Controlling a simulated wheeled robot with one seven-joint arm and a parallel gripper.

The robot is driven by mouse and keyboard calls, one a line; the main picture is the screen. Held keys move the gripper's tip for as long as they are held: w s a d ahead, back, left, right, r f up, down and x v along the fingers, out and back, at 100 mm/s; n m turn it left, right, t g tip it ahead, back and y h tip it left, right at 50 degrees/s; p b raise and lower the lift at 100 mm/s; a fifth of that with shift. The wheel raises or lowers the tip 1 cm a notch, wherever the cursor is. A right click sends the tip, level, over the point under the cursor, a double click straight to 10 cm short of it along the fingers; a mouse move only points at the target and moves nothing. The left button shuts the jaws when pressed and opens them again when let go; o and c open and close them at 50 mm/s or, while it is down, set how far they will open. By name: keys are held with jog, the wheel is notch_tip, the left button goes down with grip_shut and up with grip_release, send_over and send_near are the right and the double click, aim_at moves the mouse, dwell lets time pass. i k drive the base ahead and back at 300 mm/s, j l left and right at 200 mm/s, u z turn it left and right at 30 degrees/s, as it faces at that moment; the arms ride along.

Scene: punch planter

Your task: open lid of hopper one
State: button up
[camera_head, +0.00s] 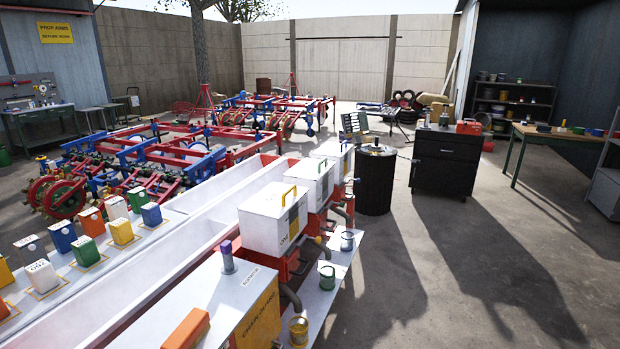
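Three white hoppers stand in a row on red frames along the planter's right side. The nearest hopper (262,225) has a yellow handle (289,196) on its flat white lid and a label on its right face, too small to read surely. Behind it stand the middle hopper (313,175) and the far hopper (333,151), each with a handle on top. All three lids look shut. I cannot tell for certain which is hopper one. My gripper is not in view.
A white shelf (327,290) with small cups runs below the hoppers. A white-topped box (215,295) with an orange block (187,329) is nearest. A black drum (376,185) and a black cabinet (446,165) stand beyond. The floor at right (450,270) is clear.

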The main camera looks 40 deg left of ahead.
aim_at(274, 200)
jog(key=i+u, duration=0.85)
jog(key=i+l+u, duration=0.3)
jog(key=i+u, duration=0.15)
jog(key=i+j+u, duration=0.15)
jog(key=i+u, duration=0.7)
jog(key=i+j, duration=0.15)
jog(key=i+u, duration=0.05)
jog(key=i, duration=0.05)
